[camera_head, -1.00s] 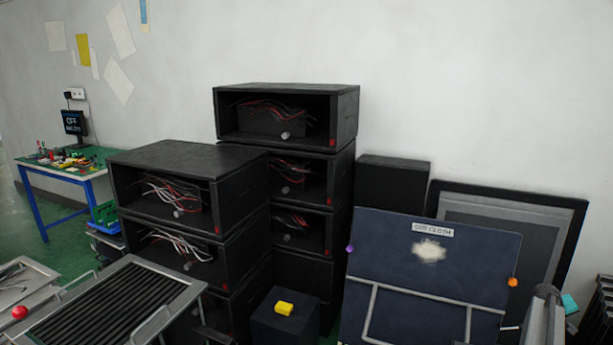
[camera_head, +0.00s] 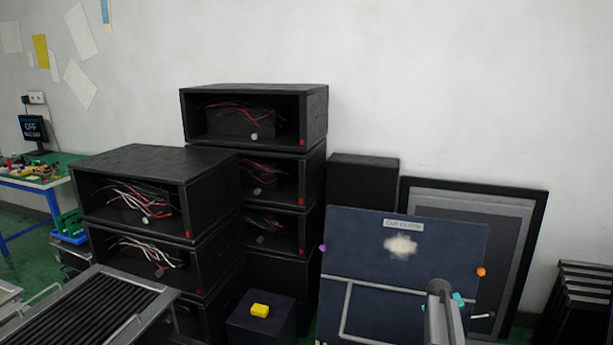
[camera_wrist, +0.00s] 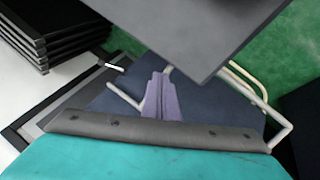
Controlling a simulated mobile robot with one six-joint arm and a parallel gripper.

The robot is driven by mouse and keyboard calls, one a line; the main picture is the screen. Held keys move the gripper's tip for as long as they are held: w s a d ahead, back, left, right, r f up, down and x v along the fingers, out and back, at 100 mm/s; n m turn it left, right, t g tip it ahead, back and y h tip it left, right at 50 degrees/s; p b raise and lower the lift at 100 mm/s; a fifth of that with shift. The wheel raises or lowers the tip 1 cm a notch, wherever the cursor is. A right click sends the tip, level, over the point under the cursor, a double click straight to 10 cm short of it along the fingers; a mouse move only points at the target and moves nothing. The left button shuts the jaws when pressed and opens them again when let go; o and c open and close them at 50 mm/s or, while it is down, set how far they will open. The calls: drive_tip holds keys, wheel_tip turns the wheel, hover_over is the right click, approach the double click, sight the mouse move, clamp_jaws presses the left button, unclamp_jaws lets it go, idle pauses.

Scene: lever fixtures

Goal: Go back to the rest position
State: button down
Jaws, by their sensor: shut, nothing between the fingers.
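My gripper (camera_wrist: 161,88) shows in the wrist view as two pale purple fingers close together, with nothing between them. They project from behind a grey bar and a teal part of my wrist. Behind the fingers is the dark blue board with pale tube rails, and I see no contact with it. In the head view, part of my grey arm (camera_head: 440,308) stands in front of the board's lower right, with a bit of teal beside it. The fingers cannot be made out there.
Black open boxes (camera_head: 255,90) with wires and knobs are stacked left of the blue board (camera_head: 350,240). A slatted tray (camera_head: 85,315) is at lower left. Black stacked frames (camera_head: 585,295) stand at right.

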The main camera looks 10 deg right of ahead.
drive_tip(key=s+a+f+n+g+y, duration=0.1)
drive_tip(key=s+a+f+y, duration=0.15)
drive_tip(key=a, duration=1.65)
drive_tip(key=s+a+f+y, duration=0.2)
drive_tip(key=s+a+f, duration=0.1)
drive_tip(key=a, duration=1.5)
drive_tip(key=s+a+g, duration=0.1)
drive_tip(key=s+a, duration=0.6)
drive_tip(key=a, duration=0.6)
drive_tip(key=s+f+g+b, duration=0.5)
drive_tip(key=s+f, duration=2)
drive_tip(key=s, duration=0.1)
drive_tip(key=shift+n+g+y+b, duration=0.3)
drive_tip(key=shift+n+g+y, duration=0.1)
drive_tip(key=shift+y, duration=0.05)
